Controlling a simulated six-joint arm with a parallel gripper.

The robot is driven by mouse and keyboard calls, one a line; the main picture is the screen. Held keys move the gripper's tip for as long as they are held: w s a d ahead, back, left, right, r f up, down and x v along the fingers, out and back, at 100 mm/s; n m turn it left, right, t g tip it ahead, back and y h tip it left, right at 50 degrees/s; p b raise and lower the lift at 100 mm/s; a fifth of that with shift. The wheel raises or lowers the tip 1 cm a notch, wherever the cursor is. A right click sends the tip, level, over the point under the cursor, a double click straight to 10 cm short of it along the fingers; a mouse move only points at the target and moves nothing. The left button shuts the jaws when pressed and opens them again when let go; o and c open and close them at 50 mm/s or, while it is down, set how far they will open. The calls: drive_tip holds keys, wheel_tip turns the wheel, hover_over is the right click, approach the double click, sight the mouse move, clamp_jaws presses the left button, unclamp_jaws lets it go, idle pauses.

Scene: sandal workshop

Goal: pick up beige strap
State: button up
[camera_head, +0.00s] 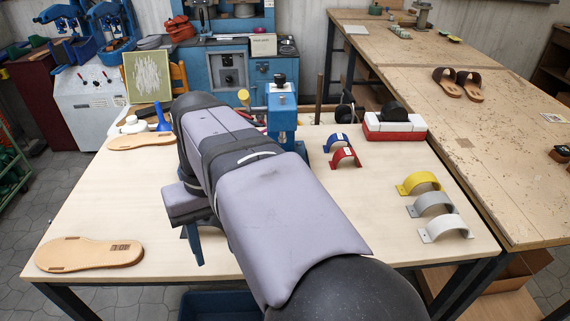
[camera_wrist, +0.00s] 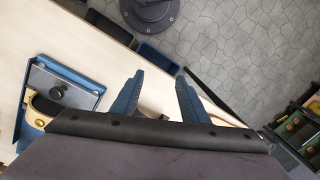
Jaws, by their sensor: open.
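My gripper shows in the wrist view with its two blue fingers (camera_wrist: 158,82) spread apart. The space between the fingertips is empty. In the head view a blue finger shows below my arm over the table's front part, and my arm hides the middle of the table. At the right stand a yellow strap (camera_head: 419,183), a grey strap (camera_head: 434,204) and a whitish strap (camera_head: 446,228).
Blue and red straps (camera_head: 346,157) stand behind. Tan soles lie at the front left (camera_head: 90,254) and back left (camera_head: 140,141). A blue fixture (camera_wrist: 62,88) with a grey plate sits left of my fingers in the wrist view.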

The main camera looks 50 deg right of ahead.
drive_tip(key=d+r+m+h+p, duration=0.2)
drive_tip(key=d+r+p, duration=0.7)
drive_tip(key=d+r, duration=0.25)
drive_tip(key=w+d+f+n+p, duration=0.1)
drive_tip(key=d+f+n+p, duration=0.1)
drive_tip(key=d+n, duration=0.1)
drive_tip(key=w+d+f+n+p, duration=0.1)
drive_tip(key=d+f+n+p, duration=0.1)
drive_tip(key=d+n, duration=0.2)
drive_tip(key=w+d+f+n+y+p, duration=0.1)
drive_tip(key=d+f+n, duration=0.1)
drive_tip(key=d+n, duration=0.2)
drive_tip(key=shift+w+d+f+n+p, duration=0.1)
drive_tip(key=shift+w+n+p, duration=0.1)
drive_tip(key=shift+n, duration=0.45)
drive_tip(key=shift+w+d+n+p, duration=0.1)
drive_tip(key=shift+w+n+p, duration=0.1)
drive_tip(key=shift+n, duration=0.45)
drive_tip(key=shift+d+f+n, duration=0.4)
drive_tip(key=shift+f+n, duration=0.05)
drive_tip(key=shift+n, duration=0.15)
drive_tip(key=shift+f+p, duration=0.5)
drive_tip(key=shift+f, duration=0.6)
drive_tip(key=shift+s+a+f+p, duration=0.15)
drive_tip(key=shift+f+p, duration=0.25)
drive_tip(key=shift+p, duration=0.1)
drive_tip(key=shift+f+p, duration=0.85)
drive_tip(key=shift+f, duration=1.3)
drive_tip(key=shift+c, duration=0.3)
